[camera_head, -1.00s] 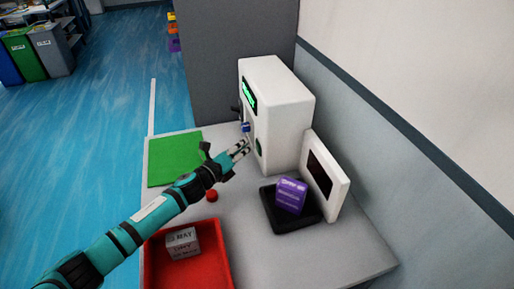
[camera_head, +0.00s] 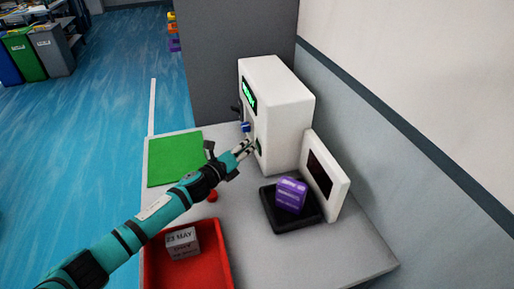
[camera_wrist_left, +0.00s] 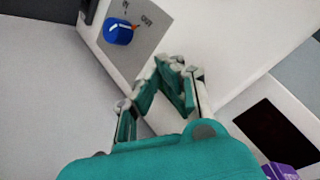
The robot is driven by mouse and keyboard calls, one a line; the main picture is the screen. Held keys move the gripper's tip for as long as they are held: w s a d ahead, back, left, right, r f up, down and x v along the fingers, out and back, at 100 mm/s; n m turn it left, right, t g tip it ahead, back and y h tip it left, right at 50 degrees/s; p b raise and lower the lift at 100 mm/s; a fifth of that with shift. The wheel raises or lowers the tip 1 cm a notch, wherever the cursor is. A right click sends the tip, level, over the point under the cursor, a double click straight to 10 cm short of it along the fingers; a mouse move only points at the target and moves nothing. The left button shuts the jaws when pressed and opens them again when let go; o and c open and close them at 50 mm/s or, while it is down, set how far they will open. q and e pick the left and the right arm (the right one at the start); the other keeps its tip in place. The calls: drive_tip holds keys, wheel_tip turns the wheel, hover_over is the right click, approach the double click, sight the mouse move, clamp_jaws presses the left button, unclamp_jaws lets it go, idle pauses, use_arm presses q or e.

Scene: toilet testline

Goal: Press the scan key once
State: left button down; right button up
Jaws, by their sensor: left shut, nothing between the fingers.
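The white machine (camera_head: 278,105) stands at the back of the table, with a lit green display (camera_head: 249,92) and a blue knob (camera_head: 245,127) on its front. A round dark green key (camera_head: 259,146), probably the scan key, shows low on that front, partly covered by my left fingers. My left gripper (camera_head: 247,148) is shut and empty, its fingertips at or very near the key; I cannot tell whether they touch. In the left wrist view the shut fingers (camera_wrist_left: 176,72) point at the machine's front, beside the blue knob (camera_wrist_left: 119,32) marked IN and OUT; the key is hidden there. My right gripper is out of view.
A purple box (camera_head: 291,195) sits on a black pad (camera_head: 283,226) before a white panel with a dark screen (camera_head: 319,173). A red tray (camera_head: 222,262) holds a grey-white box (camera_head: 182,243). A green mat (camera_head: 174,160) lies at left; a red round object (camera_head: 212,196) is under my arm.

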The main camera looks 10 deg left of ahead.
use_arm(q)
drive_tip(key=shift+d, duration=0.15)
idle(0.5)
drive_tip(key=shift+s+a, duration=0.3)
drive_tip(key=shift+a, duration=0.45)
drive_tip(key=shift+a, duration=0.1)
drive_tip(key=shift+s+a, duration=0.1)
drive_tip(key=shift+a, duration=0.15)
drive_tip(key=shift+s+a+p, duration=0.1)
drive_tip(key=shift+s+a, duration=0.2)
drive_tip(key=shift+a, duration=0.35)
drive_tip(key=shift+s+a+p, duration=0.15)
drive_tip(key=shift+s+a, duration=0.1)
drive_tip(key=shift+a, duration=0.4)
drive_tip(key=shift+s+a+p, duration=0.1)
drive_tip(key=shift+s+a, duration=0.2)
drive_tip(key=shift+a, duration=0.35)
